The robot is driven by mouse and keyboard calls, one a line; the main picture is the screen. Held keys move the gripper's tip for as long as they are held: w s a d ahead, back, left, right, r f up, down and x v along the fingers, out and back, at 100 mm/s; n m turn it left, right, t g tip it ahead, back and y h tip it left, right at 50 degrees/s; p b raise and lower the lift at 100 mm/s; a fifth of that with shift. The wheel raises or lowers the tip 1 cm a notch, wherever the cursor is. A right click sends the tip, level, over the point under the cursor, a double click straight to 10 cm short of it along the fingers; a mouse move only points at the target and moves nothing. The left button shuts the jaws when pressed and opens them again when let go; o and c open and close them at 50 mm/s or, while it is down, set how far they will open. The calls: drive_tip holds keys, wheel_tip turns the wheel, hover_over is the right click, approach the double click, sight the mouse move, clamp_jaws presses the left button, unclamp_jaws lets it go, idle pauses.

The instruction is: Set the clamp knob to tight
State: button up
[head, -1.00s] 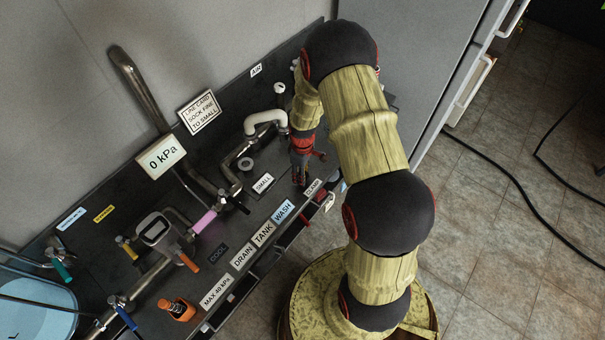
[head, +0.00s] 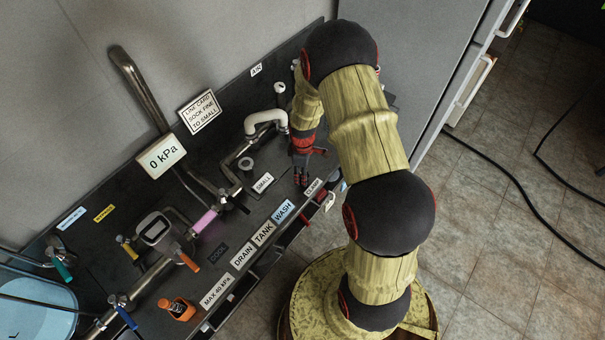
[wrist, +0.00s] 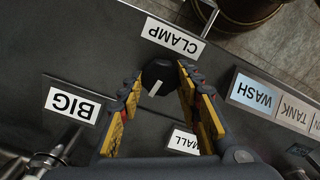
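The clamp knob (wrist: 158,77) is black and round with a white pointer line, below the CLAMP label (wrist: 172,37) in the wrist view. Its pointer runs toward the lower left of that picture. My gripper (wrist: 160,79) is open, with its yellow-padded fingertips on either side of the knob; a narrow gap seems to show, and contact is not clear. In the head view my gripper (head: 301,181) points down at the panel near its CLAMP label, and the knob is hidden. No "tight" marking is legible.
In the wrist view, BIG (wrist: 73,105) and SMALL (wrist: 185,142) labels lie near the knob, with the WASH label (wrist: 252,93) at right. In the head view, a white bent pipe (head: 265,121) stands close left of my gripper. Valves and pipes fill the panel's left.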

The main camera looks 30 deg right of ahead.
drive_tip(key=o, duration=0.5)
drive_tip(key=shift+c, duration=0.2)
wheel_tip(320, 180, up, 12)
idle(0.4)
idle(0.5)
